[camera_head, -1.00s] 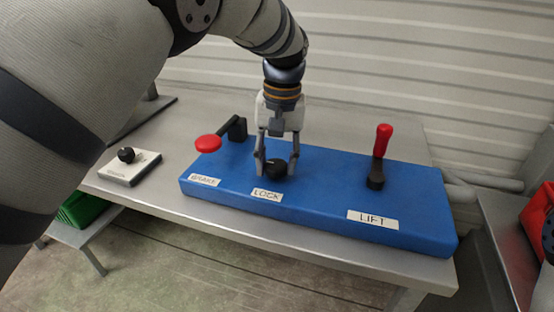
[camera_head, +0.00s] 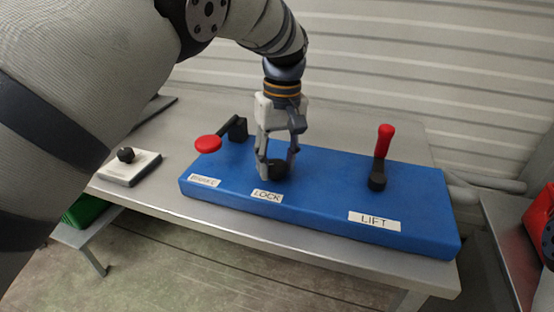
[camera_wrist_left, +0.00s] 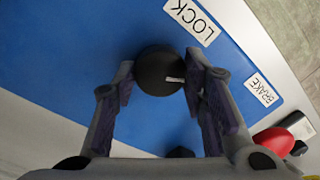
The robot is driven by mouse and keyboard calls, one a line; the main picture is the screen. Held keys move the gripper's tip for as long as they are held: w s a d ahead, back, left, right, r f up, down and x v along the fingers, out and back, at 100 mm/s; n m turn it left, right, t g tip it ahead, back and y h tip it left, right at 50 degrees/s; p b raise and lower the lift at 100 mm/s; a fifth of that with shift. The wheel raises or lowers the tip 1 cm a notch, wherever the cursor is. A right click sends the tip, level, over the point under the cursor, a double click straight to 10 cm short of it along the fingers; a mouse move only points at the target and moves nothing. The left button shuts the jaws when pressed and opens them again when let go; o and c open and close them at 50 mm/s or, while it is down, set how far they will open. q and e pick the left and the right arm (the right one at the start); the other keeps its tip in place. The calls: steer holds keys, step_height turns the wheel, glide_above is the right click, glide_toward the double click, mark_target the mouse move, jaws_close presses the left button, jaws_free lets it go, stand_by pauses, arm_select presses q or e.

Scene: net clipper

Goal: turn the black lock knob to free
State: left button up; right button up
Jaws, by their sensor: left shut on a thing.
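The black lock knob (camera_head: 278,170) stands on the blue panel (camera_head: 330,180) behind the white LOCK label (camera_head: 267,196). My left gripper (camera_head: 276,173) points down over it, with one finger on each side, shut on the knob. In the left wrist view the round knob (camera_wrist_left: 160,71) sits between the fingertips of the left gripper (camera_wrist_left: 159,80). A short white mark on its top lies toward the right finger, on the BRAKE label's side. In the head view the fingers partly hide the knob. My right gripper is not in view.
A red-ended brake lever (camera_head: 208,144) stands left of my gripper, and a red-topped lift lever (camera_head: 381,155) to the right. A small white box with a black knob (camera_head: 128,165) lies left on the grey table (camera_head: 225,225). A corrugated wall is behind.

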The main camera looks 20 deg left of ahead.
mark_target(280, 163)
arm_select(q)
steer(key=o, duration=1.2)
steer(key=shift+c, duration=0.2)
step_height(280, 163, up, 12)
steer(key=shift+w+d, duration=0.2)
steer(key=shift+d, duration=0.1)
steer(key=shift+f, duration=0.1)
